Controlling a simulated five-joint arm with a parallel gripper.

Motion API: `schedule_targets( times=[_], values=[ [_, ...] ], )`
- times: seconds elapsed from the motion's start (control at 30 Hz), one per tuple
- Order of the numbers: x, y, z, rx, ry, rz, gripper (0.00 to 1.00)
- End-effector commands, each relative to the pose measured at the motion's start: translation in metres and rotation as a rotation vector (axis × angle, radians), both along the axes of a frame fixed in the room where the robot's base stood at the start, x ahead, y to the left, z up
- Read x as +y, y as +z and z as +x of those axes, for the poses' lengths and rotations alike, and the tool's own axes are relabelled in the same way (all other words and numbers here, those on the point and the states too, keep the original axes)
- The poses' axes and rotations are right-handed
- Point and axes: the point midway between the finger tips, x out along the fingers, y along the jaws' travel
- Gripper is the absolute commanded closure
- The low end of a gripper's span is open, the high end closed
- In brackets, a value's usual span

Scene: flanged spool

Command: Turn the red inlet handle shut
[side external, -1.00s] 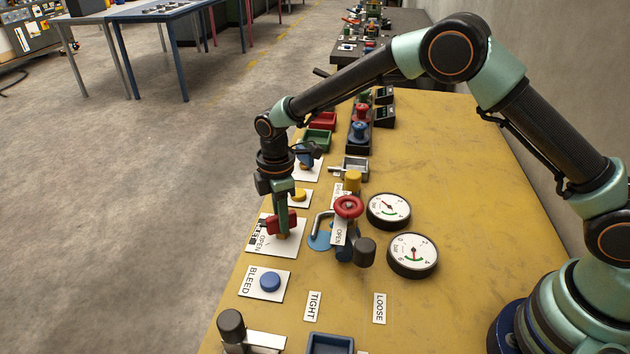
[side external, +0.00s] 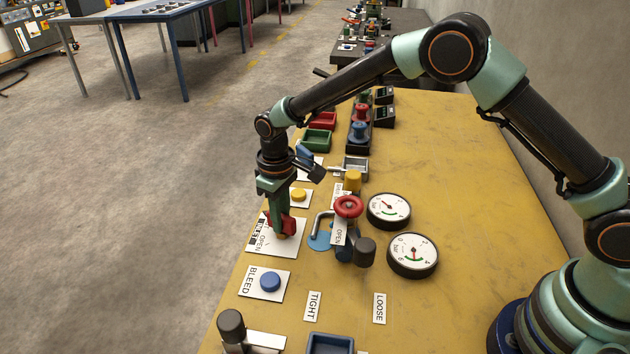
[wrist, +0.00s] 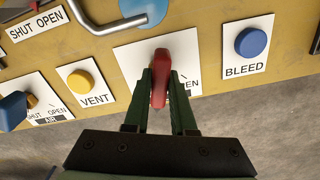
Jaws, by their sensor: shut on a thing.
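The red inlet handle (wrist: 160,76) stands on a white plate (wrist: 127,58) at the near edge of the yellow table. My gripper (wrist: 160,88) is shut on the handle, with one finger on each side of it in the wrist view. In the side external view the handle (side external: 289,226) shows at the tip of my gripper (side external: 281,222), which points down. The word OPEN shows on the plate, partly covered in the wrist view by my gripper. The rest of the plate's lettering is hidden or too small to read.
A blue BLEED button (side external: 270,282) and a yellow VENT button (wrist: 81,81) flank the plate. A red handwheel (side external: 348,206) on piping and two gauges (side external: 412,255) stand behind. A blue AIR handle (wrist: 12,109) is at left in the wrist view.

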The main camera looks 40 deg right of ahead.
Motion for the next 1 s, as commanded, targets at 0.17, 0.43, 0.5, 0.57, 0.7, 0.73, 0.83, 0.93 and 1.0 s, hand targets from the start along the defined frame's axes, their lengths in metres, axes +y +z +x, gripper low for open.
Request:
schedule_targets(
  times=[0.17, 0.43, 0.5, 0.57, 0.7, 0.73, 0.83, 0.93, 1.0],
  values=[
    [0.0000, 0.0012, 0.0000, 0.001, -0.158, 0.000, 1.00],
    [0.0000, 0.0013, -0.0001, 0.001, -0.343, 0.000, 1.00],
    [0.0000, 0.0013, 0.0000, 0.001, -0.378, 0.000, 1.00],
    [0.0000, 0.0013, -0.0001, 0.001, -0.403, 0.000, 1.00],
    [0.0000, 0.0014, -0.0001, 0.001, -0.443, 0.000, 1.00],
    [0.0000, 0.0014, -0.0001, 0.001, -0.450, 0.000, 1.00],
    [0.0000, 0.0014, -0.0001, 0.001, -0.463, 0.000, 1.00],
    [0.0000, 0.0014, -0.0001, 0.001, -0.470, 0.000, 1.00],
    [0.0000, 0.0015, -0.0001, 0.001, -0.472, 0.000, 1.00]
  ],
)
